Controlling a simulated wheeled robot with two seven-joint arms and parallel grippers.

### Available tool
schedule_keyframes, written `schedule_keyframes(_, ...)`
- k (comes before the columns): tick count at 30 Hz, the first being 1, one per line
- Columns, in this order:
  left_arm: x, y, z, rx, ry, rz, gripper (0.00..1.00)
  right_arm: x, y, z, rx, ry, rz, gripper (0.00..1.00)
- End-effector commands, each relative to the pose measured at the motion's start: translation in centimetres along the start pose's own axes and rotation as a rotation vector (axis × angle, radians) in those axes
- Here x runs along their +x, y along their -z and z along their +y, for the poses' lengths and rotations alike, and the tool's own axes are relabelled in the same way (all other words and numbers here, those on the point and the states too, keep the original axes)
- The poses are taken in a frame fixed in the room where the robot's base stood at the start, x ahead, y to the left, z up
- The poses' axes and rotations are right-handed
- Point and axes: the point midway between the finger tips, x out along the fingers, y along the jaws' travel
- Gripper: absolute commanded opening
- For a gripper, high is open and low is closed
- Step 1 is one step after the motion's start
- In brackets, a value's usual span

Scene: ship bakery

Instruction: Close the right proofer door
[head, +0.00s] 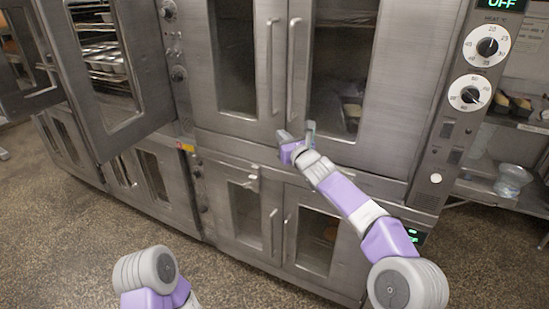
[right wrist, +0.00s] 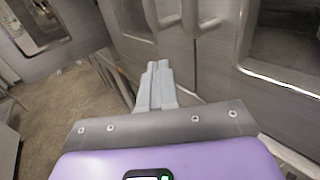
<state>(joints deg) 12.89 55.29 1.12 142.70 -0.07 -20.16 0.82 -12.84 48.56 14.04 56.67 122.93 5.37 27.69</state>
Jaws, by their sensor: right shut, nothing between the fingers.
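The right proofer door (head: 386,85) is a steel door with a dark window and a vertical bar handle (head: 292,70) at its left edge. It looks about flush with the left door (head: 196,60); any small gap is hard to tell. My right gripper (head: 297,136) is at the bottom of the doors, just below the handles. In the right wrist view its fingers (right wrist: 158,78) are together and empty, in front of the steel face, with the handle ends above them. Contact with the door cannot be told. Of my left arm only a link shows; its gripper is out of view.
An open oven door (head: 118,128) swings out at the left, with racks of trays (head: 103,50) behind it. Lower cabinet doors (head: 318,240) are under the proofer. A dial panel (head: 478,70) and a shelf with a clear bowl (head: 512,178) stand at the right. The speckled floor in front is free.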

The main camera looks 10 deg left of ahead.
Motion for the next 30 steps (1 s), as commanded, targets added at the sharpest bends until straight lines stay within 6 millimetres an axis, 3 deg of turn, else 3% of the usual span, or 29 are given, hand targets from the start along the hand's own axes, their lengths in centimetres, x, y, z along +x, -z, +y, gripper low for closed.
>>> schedule_keyframes(5, 1.6, 0.1, -0.6, 0.000, 0.000, 0.001, 0.43, -1.3, -0.1, 1.3, 0.000, 0.002, -0.005, 0.00)
schedule_keyframes(23, 1.2, 0.1, -0.4, 0.000, 0.000, 0.001, 0.43, -4.1, -0.2, 4.9, 0.002, 0.002, -0.003, 0.00)
schedule_keyframes(26, 1.1, 0.1, -0.4, 0.000, 0.000, 0.000, 0.43, -4.2, 1.0, 4.7, -0.023, 0.003, 0.027, 0.00)
schedule_keyframes(29, 0.6, 0.0, -0.2, 0.000, 0.000, 0.000, 0.43, -4.5, 4.8, 3.9, -0.108, -0.005, 0.121, 0.00)
schedule_keyframes(30, 0.4, 0.0, -0.1, 0.000, 0.000, 0.000, 0.43, -4.7, 7.1, 3.5, -0.158, -0.014, 0.177, 0.00)
